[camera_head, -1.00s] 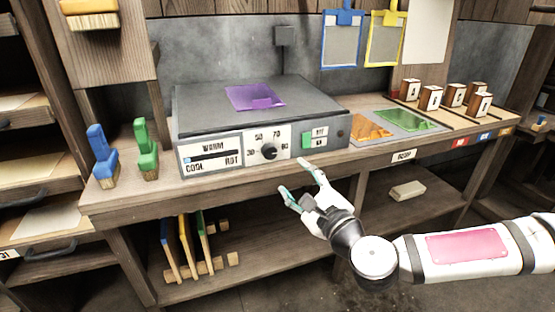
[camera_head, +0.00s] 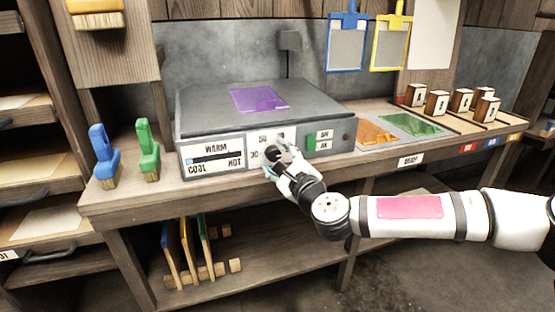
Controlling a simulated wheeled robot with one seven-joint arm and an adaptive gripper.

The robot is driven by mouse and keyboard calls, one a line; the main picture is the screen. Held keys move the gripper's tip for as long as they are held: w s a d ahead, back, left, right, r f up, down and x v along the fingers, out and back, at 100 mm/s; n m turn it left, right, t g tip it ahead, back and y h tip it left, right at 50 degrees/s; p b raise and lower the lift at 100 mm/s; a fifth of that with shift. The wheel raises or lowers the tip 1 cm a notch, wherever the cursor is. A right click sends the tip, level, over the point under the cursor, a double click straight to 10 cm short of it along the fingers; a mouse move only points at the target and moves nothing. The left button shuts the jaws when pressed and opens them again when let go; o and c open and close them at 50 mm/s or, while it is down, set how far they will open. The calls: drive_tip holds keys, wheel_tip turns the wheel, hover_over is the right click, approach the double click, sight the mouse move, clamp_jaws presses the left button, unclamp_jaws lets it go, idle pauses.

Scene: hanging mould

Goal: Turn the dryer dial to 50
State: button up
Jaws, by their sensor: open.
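The dryer (camera_head: 225,115) is a grey box on the workbench with a purple sheet (camera_head: 259,99) on its lid. Its dial (camera_head: 272,153) is a dark round knob on a white plate on the front face, now partly covered by my gripper.
A green-marked switch panel (camera_head: 319,140) is just right of the dial. Blue (camera_head: 103,155) and green (camera_head: 147,150) brushes stand on the bench at left. Orange (camera_head: 377,132) and green (camera_head: 411,124) sheets lie right of the dryer. The lower shelf holds upright boards (camera_head: 185,250).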

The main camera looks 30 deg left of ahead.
drive_tip(key=c, duration=1.2)
drive_tip(key=shift+o, duration=0.2)
